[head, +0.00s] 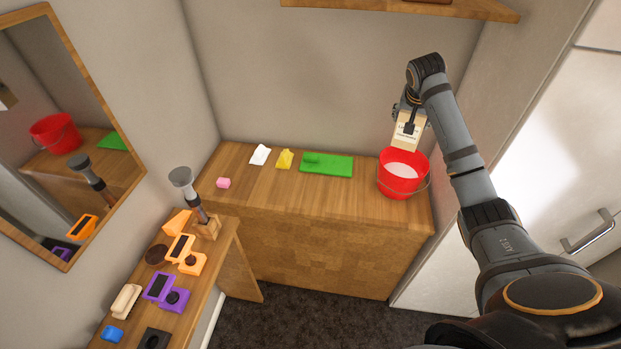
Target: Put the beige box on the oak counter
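The beige box (403,140) with dark print is upright in my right gripper (409,127), whose dark finger lies against its face. It is at the back right, just above and behind the red bucket (397,187) as seen here, and the bucket's rim hides its lower edge. I cannot tell whether its bottom touches the counter. The oak counter (262,190) runs along the back wall. My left gripper is out of view.
On the counter are a pink block (223,183), a white cloth-like piece (260,154), a yellow piece (285,159) and a green board (340,165). A side bench (185,326) holds several coloured items. A wall shelf (460,9) hangs above. The counter's front middle is bare.

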